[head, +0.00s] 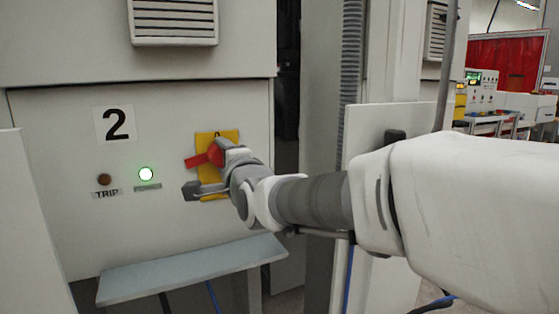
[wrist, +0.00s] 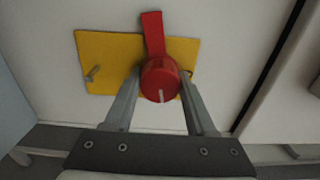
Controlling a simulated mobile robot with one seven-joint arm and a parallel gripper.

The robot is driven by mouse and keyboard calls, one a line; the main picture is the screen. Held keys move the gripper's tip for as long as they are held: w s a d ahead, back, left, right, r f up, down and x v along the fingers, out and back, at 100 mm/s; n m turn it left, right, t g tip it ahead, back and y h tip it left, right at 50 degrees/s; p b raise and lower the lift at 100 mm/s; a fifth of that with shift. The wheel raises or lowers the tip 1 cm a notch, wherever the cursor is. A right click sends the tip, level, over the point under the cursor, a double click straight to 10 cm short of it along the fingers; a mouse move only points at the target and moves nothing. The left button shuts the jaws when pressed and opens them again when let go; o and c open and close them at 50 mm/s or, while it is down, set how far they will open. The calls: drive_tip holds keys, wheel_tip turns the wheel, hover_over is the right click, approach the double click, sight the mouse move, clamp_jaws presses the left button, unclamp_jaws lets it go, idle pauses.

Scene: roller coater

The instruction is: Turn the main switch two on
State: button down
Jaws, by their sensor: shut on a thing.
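The main switch two is a red rotary knob (wrist: 160,80) with a red lever (wrist: 153,34) on a yellow plate (wrist: 105,60). In the head view the red lever (head: 196,160) points left and slightly down across the yellow plate (head: 225,136). My gripper (wrist: 158,84) is shut on the red knob, with one finger on each side of it. A white mark shows on the knob's face. In the head view my gripper (head: 212,170) hides part of the plate and knob. A green lamp (head: 146,174) left of the switch is lit.
A large "2" label (head: 117,124) is on the pale cabinet panel. A dark brown lamp (head: 104,180) above the "TRIP" label is unlit. A light blue-grey shelf (head: 195,270) juts out below the switch. An upright white panel (head: 372,145) stands right of the cabinet, near my arm.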

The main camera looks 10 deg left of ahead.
drive_tip(key=shift+m+b, duration=0.3)
drive_tip(key=shift+m, duration=0.9)
drive_tip(key=shift+c, duration=1.1)
unclamp_jaws()
drive_tip(key=shift+a, duration=0.1)
drive_tip(key=shift+s, duration=0.15)
